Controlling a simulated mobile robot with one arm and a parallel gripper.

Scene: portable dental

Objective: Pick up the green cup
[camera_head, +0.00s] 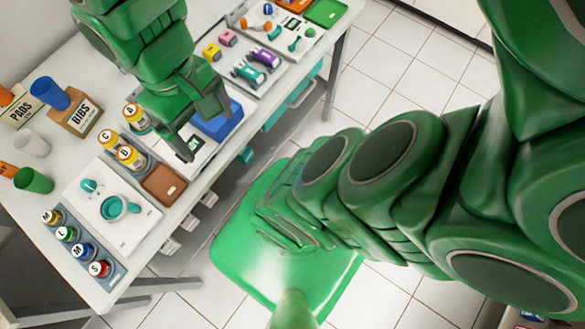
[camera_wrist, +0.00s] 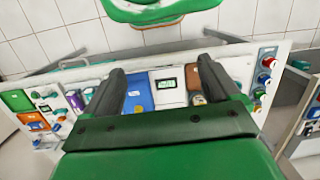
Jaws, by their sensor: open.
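I cannot make out the green cup in the wrist view.
A white board (camera_head: 134,232) with a teal ring and several lettered jars are nearby. Yellow-labelled jars (camera_head: 131,158) and a brown tray (camera_head: 163,186) lie between gripper and cup.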

